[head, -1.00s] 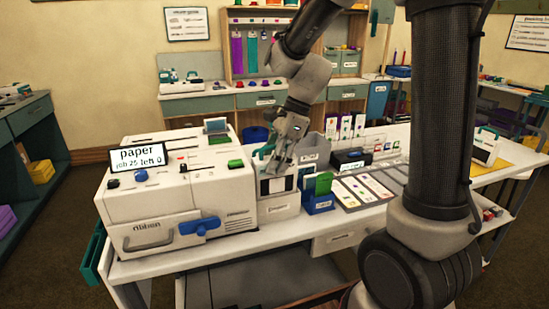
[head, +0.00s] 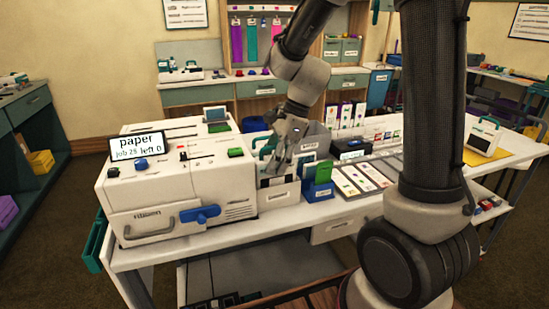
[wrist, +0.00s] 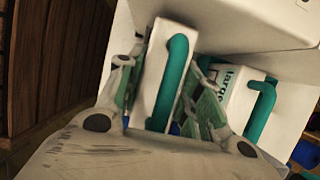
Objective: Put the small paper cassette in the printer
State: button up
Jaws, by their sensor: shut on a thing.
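My gripper (head: 280,165) is at a white holder (head: 280,196) just right of the printer. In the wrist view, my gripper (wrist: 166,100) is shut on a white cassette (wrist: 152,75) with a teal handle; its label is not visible. A second white cassette (wrist: 238,98) with a teal handle stands close to its right, its label seeming to read "large". The white printer (head: 180,185) stands at the left of the table, with a grey handle and a blue latch (head: 200,214) on its front. Its display (head: 140,145) reads "paper", "job 25 left 0".
A blue bin (head: 317,190) with a green card stands right of the holder. Grey trays (head: 362,178) lie farther right. A white case with a teal handle (head: 485,138) stands on the yellow mat (head: 487,157) at the far right. My arm hides part of the table.

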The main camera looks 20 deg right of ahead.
jog(key=shift+f, duration=0.8)
jog(key=shift+f, duration=0.15)
jog(key=o, duration=1.3)
jog(key=v, duration=1.2)
